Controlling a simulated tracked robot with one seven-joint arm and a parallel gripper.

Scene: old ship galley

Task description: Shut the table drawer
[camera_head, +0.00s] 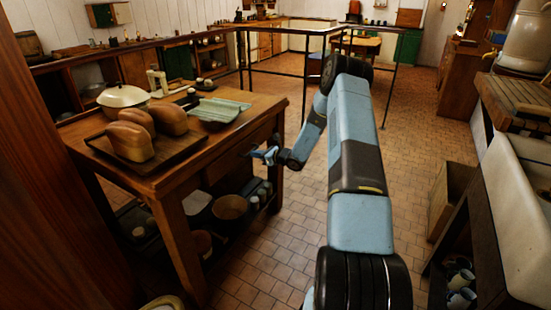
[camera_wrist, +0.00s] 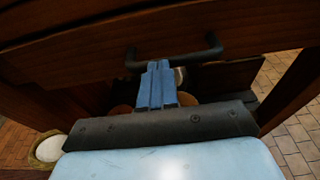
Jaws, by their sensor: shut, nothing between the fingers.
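The wooden table (camera_head: 255,103) stands left of centre in the head view. Its drawer front (camera_head: 228,160) is on the side facing my arm; how far out it stands is hard to tell. The drawer front (camera_wrist: 110,45) fills the upper part of the wrist view, with a dark bar handle (camera_wrist: 200,54) across it. My gripper (camera_head: 256,153) is at the drawer front in the head view. In the wrist view my gripper (camera_wrist: 158,64) is shut and empty, its fingertips at or just below the handle. I cannot tell whether they touch it.
A tray of loaves (camera_head: 170,155), a lidded pot (camera_head: 123,98) and a green tray (camera_head: 218,110) are on the tabletop. Bowls (camera_head: 230,206) stand on the shelf below. The tiled floor (camera_head: 285,235) between table and right-hand sink (camera_head: 525,215) is largely open.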

